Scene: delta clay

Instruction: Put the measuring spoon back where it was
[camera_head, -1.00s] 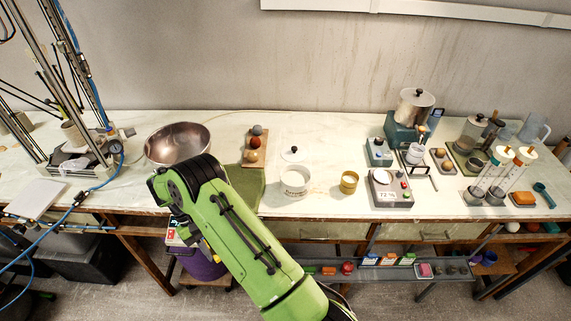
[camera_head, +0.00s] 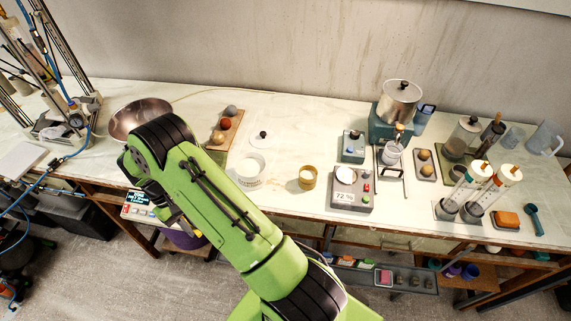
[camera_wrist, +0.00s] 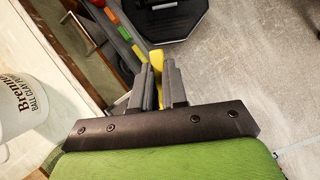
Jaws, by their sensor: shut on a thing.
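In the wrist view, my gripper (camera_wrist: 163,88) is shut on a slim yellow piece (camera_wrist: 157,62) that shows between and just beyond the fingers. It looks like part of the measuring spoon, but its bowl is not clearly visible. In the head view, my gripper is mostly hidden by my green arm, in front of the table's front edge at left, and the yellow piece cannot be made out there. A teal scoop (camera_head: 533,218) lies at the far right of the table, apart from my gripper.
A steel bowl (camera_head: 137,118) sits behind my arm. A scale (camera_head: 349,189) and tall cylinders (camera_head: 492,187) stand to the right. A low shelf (camera_head: 410,283) hangs below the table.

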